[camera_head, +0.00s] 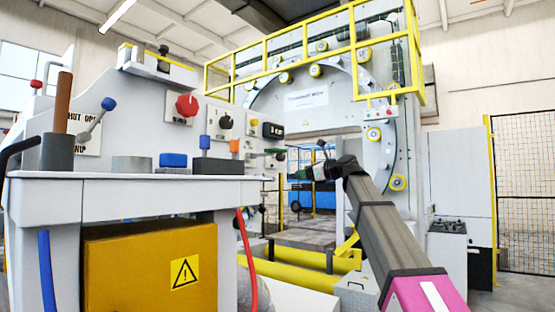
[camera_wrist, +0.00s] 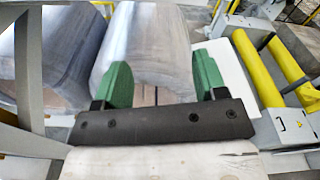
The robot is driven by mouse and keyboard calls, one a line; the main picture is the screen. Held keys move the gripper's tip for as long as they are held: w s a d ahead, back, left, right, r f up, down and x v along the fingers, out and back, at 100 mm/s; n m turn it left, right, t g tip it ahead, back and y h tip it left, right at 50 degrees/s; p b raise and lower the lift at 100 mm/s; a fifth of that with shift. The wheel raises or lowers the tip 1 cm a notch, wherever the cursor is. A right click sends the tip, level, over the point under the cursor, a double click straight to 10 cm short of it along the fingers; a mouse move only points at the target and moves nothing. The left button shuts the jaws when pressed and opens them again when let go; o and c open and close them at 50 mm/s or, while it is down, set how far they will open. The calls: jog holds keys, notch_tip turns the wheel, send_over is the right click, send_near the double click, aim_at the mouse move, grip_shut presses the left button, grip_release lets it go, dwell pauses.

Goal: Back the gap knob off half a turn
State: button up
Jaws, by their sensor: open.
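The grey control console carries a large red knob (camera_head: 187,105) and a smaller black knob (camera_head: 225,121) on its upright face. Labels are too small to read, so I cannot tell which control is the gap knob. A dark knob or fitting (camera_head: 278,152) sticks out at the console's right end. My gripper (camera_head: 294,175) is just right of the console, slightly lower than that fitting and seemingly apart from it. In the wrist view my gripper (camera_wrist: 161,72) has its two green fingers spread wide with nothing held. No knob shows in the wrist view.
A large wrapping ring with yellow railing (camera_head: 310,45) stands behind. Yellow rollers (camera_head: 300,275) lie low right. Large grey rolls (camera_wrist: 150,45) lie beyond my fingers.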

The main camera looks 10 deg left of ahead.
jog(key=y, duration=0.1)
send_near(283, 157)
jog(key=a, duration=0.2)
jog(key=shift+m, duration=0.4)
jog(key=x, duration=1)
jog(key=shift+w+a, duration=0.25)
jog(key=shift+w, duration=0.2)
